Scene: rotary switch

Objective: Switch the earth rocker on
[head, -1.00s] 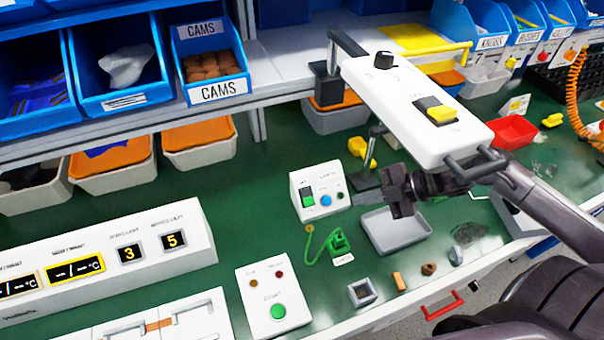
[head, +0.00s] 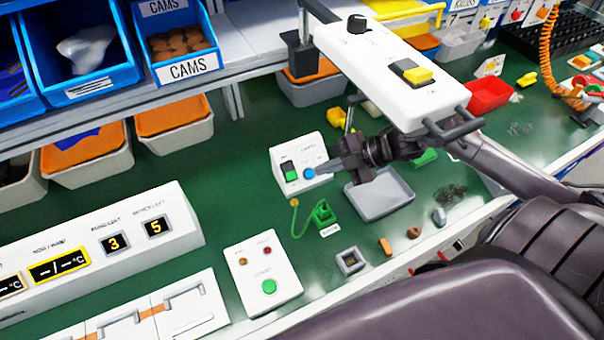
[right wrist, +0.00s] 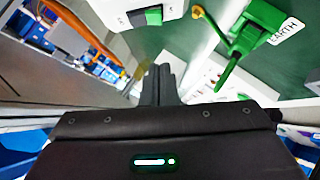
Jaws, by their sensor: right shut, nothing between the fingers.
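A small white box (head: 284,178) stands on the green bench in the head view, with a green-and-black rocker (head: 290,172) on its left and a blue round button (head: 309,173) beside it. Its lettering is too small to read. The right wrist view shows the rocker (right wrist: 147,16) at the top. My right gripper (head: 320,169) is shut and empty, its tips close to the right side of the box front, near the blue button. I cannot tell whether they touch. A green clamp (head: 323,212) with a cable lies in front; its tag reads EARTH (right wrist: 286,31). My left gripper is not in view.
A white overhead unit (head: 385,85) with a knob and yellow rocker hangs above my right arm. A grey tray (head: 380,196) lies right of the box. A white panel with a green button (head: 262,300) stands in front. Bench left of the box is clear.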

